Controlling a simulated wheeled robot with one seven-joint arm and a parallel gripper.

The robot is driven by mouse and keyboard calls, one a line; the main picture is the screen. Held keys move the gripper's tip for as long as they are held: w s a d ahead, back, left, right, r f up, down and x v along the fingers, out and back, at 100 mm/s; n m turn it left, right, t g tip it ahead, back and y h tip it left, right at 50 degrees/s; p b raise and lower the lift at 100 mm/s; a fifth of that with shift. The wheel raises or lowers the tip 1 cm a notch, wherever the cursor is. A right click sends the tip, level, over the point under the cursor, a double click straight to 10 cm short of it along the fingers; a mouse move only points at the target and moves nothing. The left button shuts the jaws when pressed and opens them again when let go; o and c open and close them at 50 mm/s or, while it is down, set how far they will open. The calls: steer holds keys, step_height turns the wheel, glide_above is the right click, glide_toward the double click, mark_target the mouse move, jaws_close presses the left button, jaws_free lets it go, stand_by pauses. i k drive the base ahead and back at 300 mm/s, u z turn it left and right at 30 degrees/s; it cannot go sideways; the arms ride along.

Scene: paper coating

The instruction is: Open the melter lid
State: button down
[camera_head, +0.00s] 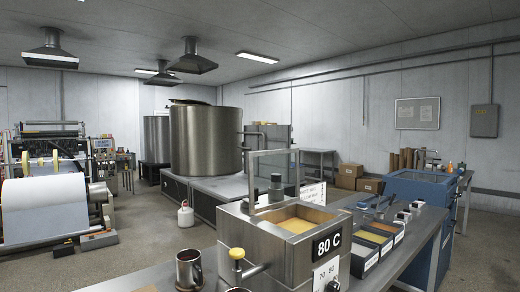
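The melter (262,254) is a steel box on the bench at the lower middle, with a black "80 C" label (328,243) on its front. Its top opening shows a yellow-tan fill (298,224). A clear framed panel (268,166), which looks like the melter lid, stands raised at the back of the opening. A dark knob-like piece (276,184) shows in front of the panel. A yellow-topped handle or valve (237,254) sticks out at the melter's left side. My gripper is not in view.
A steel mug (188,268) stands left of the melter. Small bins with yellow, dark and orange contents (371,239) sit to its right, near a blue machine (420,190). Large steel tanks (206,140) stand behind.

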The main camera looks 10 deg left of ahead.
mark_target(252, 210)
steer(key=u, duration=0.05)
steer(key=i, duration=1)
steer(key=z, duration=0.05)
